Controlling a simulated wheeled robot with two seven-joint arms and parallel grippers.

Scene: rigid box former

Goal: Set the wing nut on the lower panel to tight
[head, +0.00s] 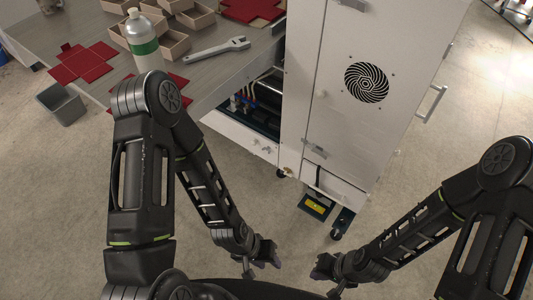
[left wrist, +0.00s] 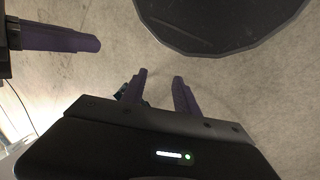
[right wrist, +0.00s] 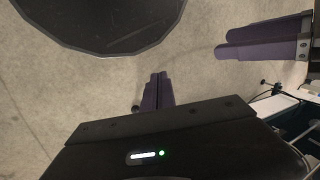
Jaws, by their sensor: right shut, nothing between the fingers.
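The white lower panel (head: 235,132) sits low on the machine, under the table edge. A small light-coloured fitting that looks like the wing nut (head: 265,148) is on its right part; its setting is too small to read. My left gripper (head: 268,262) is at the bottom middle of the head view, away from the panel. Its two purple fingers stand apart, empty, in the left wrist view (left wrist: 162,88). My right gripper (head: 318,270) is just right of it. Its fingers are together with nothing between them in the right wrist view (right wrist: 158,90).
The white cabinet (head: 330,90) with a round vent (head: 367,82) stands right of the panel, on casters. The table (head: 215,75) holds a bottle (head: 142,45), a wrench (head: 218,48), red card blanks and boxes. A grey bin (head: 62,104) is at left. Floor before the panel is clear.

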